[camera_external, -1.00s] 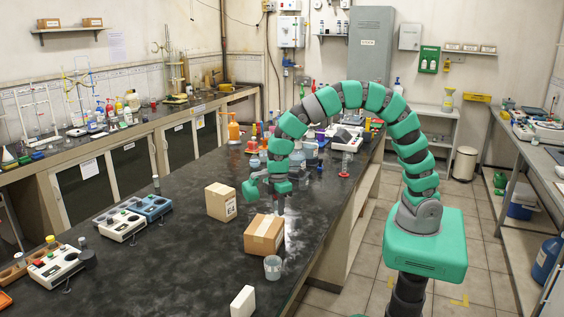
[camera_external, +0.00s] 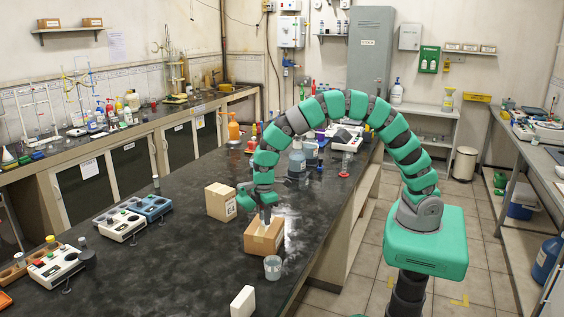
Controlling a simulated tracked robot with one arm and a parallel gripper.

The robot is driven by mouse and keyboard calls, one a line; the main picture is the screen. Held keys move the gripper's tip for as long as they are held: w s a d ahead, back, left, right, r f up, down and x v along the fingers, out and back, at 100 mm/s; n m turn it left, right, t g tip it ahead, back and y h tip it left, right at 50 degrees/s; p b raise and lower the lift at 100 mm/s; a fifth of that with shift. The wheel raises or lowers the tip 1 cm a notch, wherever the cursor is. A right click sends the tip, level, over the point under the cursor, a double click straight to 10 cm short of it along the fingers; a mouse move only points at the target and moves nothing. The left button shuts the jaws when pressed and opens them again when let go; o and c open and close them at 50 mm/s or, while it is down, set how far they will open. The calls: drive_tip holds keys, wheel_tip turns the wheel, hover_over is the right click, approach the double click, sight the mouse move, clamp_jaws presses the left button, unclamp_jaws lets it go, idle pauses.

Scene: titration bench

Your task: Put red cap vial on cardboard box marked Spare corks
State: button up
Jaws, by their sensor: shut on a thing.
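My gripper (camera_external: 264,209) is low over the taped cardboard box (camera_external: 260,242) at the front middle of the dark bench. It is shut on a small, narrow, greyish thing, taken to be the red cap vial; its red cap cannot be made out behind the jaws. The lower end of the held thing is at or just above the box top; whether they touch I cannot tell. A second cardboard box (camera_external: 218,205) stands behind and to the left. Both carry small labels too small to read, so which is marked Spare corks is not clear.
A small clear beaker (camera_external: 272,267) stands right in front of the taped box. A white block (camera_external: 243,301) is nearer the front edge. Blue and white instruments (camera_external: 150,208) are at the left. Bottles and a red-based cylinder (camera_external: 345,165) stand farther back. The bench between is clear.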

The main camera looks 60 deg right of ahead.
drive_tip(key=shift+f, duration=0.1)
drive_tip(key=o, duration=1)
wheel_tip(320, 180, up, 12)
drive_tip(key=shift+r+b, duration=0.15)
drive_tip(key=shift+b, duration=0.25)
drive_tip(key=shift+r, duration=0.1)
